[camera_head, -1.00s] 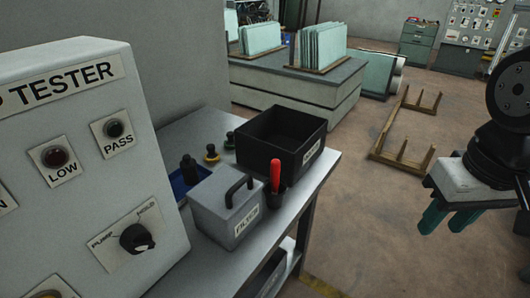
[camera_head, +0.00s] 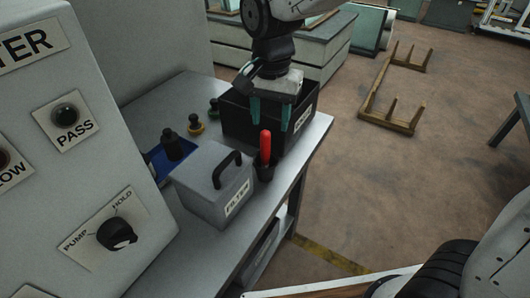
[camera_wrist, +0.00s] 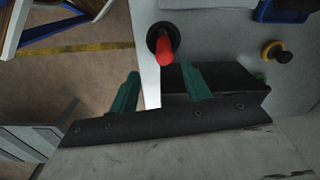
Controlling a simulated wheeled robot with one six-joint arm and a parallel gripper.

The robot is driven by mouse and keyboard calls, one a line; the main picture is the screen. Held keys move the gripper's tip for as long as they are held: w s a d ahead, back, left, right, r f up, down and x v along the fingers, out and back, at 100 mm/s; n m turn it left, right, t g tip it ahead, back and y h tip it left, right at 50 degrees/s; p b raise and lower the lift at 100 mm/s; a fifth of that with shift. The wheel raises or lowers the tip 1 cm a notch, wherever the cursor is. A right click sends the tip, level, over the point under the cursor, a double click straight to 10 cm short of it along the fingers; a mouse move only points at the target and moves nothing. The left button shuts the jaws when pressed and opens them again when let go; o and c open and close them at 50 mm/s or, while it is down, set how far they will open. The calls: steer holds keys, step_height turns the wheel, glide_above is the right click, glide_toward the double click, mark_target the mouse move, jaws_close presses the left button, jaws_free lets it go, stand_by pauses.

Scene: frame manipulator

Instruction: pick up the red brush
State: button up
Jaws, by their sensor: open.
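The red brush (camera_head: 265,143) stands upright with its handle up in a small dark cup (camera_head: 264,172) at the table's right edge. In the wrist view the red handle (camera_wrist: 166,48) shows from above, just beyond and between the line of my two fingertips. My gripper (camera_head: 270,113) is open and empty, with teal fingers apart. In the head view it hangs in front of the black bin, above and behind the brush. In the wrist view my gripper (camera_wrist: 160,74) has nothing between its fingers. The brush's lower end is hidden in the cup.
A grey lidded box (camera_head: 205,190) with a black handle stands left of the brush. The black bin (camera_head: 238,128) is behind it. A blue tray (camera_head: 157,160) and small knobs (camera_head: 196,126) lie further left. The tester panel (camera_head: 70,160) fills the left. Floor right of the table is open.

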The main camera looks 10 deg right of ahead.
mark_target(265, 147)
steer(key=shift+w+a+f, duration=0.2)
steer(key=shift+a+f, duration=0.2)
steer(key=shift+a, duration=0.2)
steer(key=shift+a+f, duration=0.15)
steer(key=shift+f, duration=0.15)
steer(key=f, duration=0.7)
steer(key=shift+s+d+f, duration=0.15)
steer(key=shift+s+d, duration=0.05)
steer(key=shift+s, duration=0.15)
jaws_close()
